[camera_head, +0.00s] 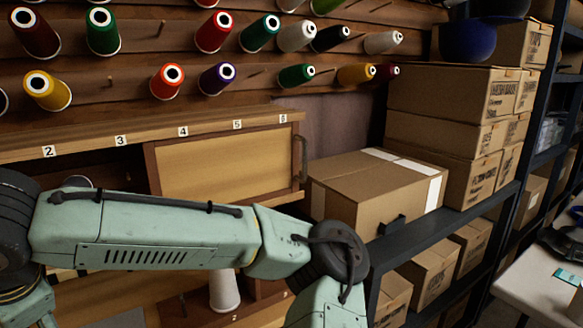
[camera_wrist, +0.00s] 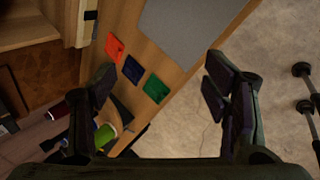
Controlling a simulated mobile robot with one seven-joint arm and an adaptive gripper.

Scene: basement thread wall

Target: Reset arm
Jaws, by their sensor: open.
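My gripper (camera_wrist: 160,88) shows in the wrist view with its two dark fingers spread wide apart. It is open, with nothing between the fingers. Beyond it, well below, lie a wooden surface edge and bare floor. In the head view my green arm crosses the lower left and middle, in front of the thread wall, and the gripper itself is out of that view.
A thread wall (camera_head: 135,70) with several coloured spools stands behind a numbered wooden shelf (camera_head: 80,147). Cardboard boxes (camera_head: 375,185) fill a rack at right.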

